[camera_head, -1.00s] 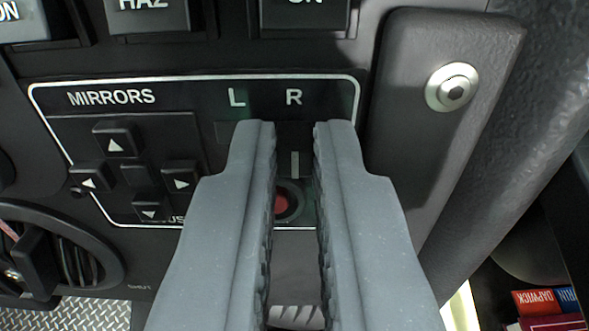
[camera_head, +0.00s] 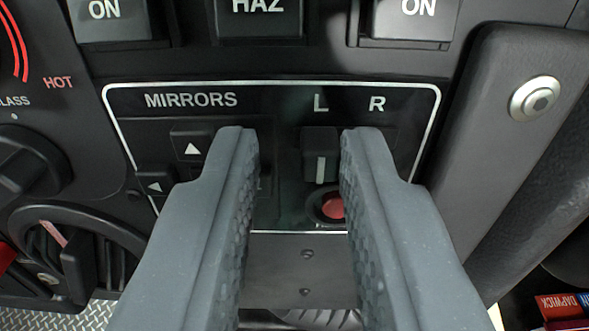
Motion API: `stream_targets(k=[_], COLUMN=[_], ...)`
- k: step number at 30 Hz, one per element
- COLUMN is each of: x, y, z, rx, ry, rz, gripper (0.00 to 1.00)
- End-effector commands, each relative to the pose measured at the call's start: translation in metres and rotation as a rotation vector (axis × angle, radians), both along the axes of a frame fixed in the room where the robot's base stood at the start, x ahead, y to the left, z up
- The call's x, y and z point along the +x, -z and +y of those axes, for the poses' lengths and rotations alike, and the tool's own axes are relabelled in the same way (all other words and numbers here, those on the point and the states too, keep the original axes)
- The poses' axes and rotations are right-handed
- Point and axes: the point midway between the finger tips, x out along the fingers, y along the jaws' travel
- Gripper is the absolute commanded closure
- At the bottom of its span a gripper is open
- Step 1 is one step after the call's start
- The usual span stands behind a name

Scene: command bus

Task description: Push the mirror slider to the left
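The mirror slider (camera_head: 320,157) is a small black block with a white line, on the MIRRORS panel (camera_head: 275,100). It sits directly below the letter L, at the left end of its slot. My gripper (camera_head: 300,140) is open, with one grey finger on each side of the slider. The right finger is right beside the slider's right side; I cannot tell if they touch. A wide gap lies between the slider and the left finger. The right finger covers part of the slot below R.
A red round button (camera_head: 332,206) lies just below the slider, partly behind the right finger. Mirror arrow buttons (camera_head: 192,147) are at the left, partly hidden by the left finger. ON and HAZ switches (camera_head: 258,18) line the top.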

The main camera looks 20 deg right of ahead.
Motion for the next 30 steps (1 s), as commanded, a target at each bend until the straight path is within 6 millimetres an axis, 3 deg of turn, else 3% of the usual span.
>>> stream_targets(k=[13, 30], x=[-0.009, -0.077], y=[-0.003, -0.035], z=[0.003, 0.028], rx=[0.002, 0.002], ry=[0.0, 0.003], rz=[0.002, 0.002], gripper=[0.8, 0.8])
